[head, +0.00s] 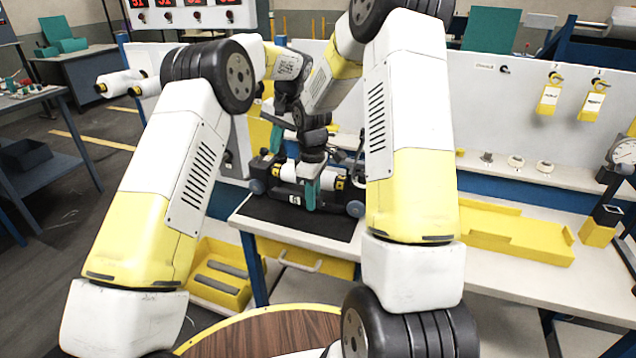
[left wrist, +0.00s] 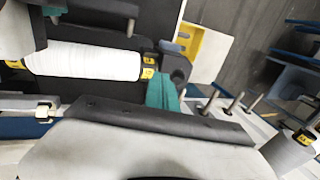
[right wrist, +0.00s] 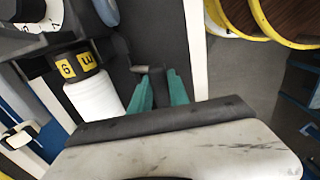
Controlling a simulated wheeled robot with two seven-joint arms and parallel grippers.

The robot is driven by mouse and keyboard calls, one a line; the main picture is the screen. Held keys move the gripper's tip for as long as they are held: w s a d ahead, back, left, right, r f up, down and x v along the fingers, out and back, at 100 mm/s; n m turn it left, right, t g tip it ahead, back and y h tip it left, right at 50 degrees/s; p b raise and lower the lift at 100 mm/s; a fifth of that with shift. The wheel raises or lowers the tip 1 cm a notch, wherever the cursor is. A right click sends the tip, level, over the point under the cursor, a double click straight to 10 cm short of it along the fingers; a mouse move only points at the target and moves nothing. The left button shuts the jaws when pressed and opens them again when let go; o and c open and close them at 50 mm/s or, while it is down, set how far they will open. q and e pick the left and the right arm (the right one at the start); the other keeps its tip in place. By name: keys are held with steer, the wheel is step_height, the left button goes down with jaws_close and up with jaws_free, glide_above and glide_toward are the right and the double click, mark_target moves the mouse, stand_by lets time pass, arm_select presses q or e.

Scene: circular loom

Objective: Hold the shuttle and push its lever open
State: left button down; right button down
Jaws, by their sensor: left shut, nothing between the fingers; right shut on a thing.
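The shuttle (head: 288,172) is a black body with white bobbin rolls and yellow-marked ends, lying on the dark mat (head: 275,219). A white bobbin (left wrist: 85,61) also shows in the left wrist view, and another bobbin (right wrist: 95,97) in the right wrist view. My right gripper (head: 311,195) points down at the shuttle's middle, its teal fingers slightly apart on a thin dark part of it. Those fingers also show in the right wrist view (right wrist: 160,88). My left gripper (head: 276,140) is shut and empty at the shuttle's far side, left of the right gripper. I cannot clearly make out the lever.
The white table (head: 500,200) carries a yellow tray (head: 510,232) at right and small round parts behind it. A white panel with hanging yellow tags (head: 549,97) stands behind. A yellow bin (head: 215,285) sits low at left. My forearms block much of the middle.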

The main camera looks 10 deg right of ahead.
arm_select(q)
steer(key=shift+x, duration=1.5)
steer(key=shift+a, duration=0.1)
stand_by(0.8)
steer(key=shift+w+a, duration=0.55)
steer(key=shift+a, duration=0.35)
steer(key=shift+w+a, duration=0.6)
steer(key=shift+a, duration=0.3)
steer(key=shift+w+a, duration=0.2)
steer(key=shift+a, duration=0.05)
steer(key=shift+w+a, duration=0.25)
steer(key=shift+a, duration=0.1)
steer(key=shift+d+r, duration=0.1)
steer(key=shift+r, duration=0.05)
steer(key=shift+v, duration=3.5)
steer(key=shift+w+r, duration=0.1)
steer(key=shift+w, duration=0.05)
